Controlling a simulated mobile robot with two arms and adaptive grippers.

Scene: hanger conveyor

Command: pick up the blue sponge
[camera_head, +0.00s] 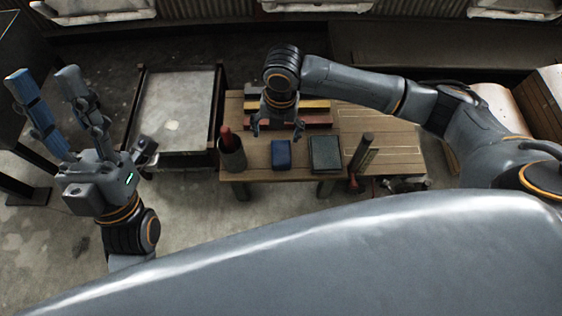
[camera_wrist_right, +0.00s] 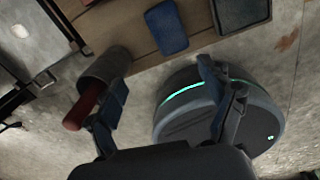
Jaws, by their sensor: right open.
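The blue sponge (camera_head: 281,154) lies flat on the wooden table, near its front edge, between a dark cup and a dark tray. It also shows at the top of the right wrist view (camera_wrist_right: 166,27), beyond the fingertips. My right gripper (camera_head: 277,131) is open and empty above the table, just behind the sponge in the head view. Its spread fingers also show in the right wrist view (camera_wrist_right: 162,78). My left gripper (camera_head: 43,78) is open and empty, fingers pointing up, off to the left away from the table.
The dark cup (camera_head: 232,157) holds a red-handled thing (camera_head: 226,135) left of the sponge. The dark tray (camera_head: 325,154) lies close on its right. Coloured bars (camera_head: 305,107) lie behind. A dark upright cylinder (camera_head: 361,152) stands further right. A grey-topped cart (camera_head: 175,110) stands left of the table.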

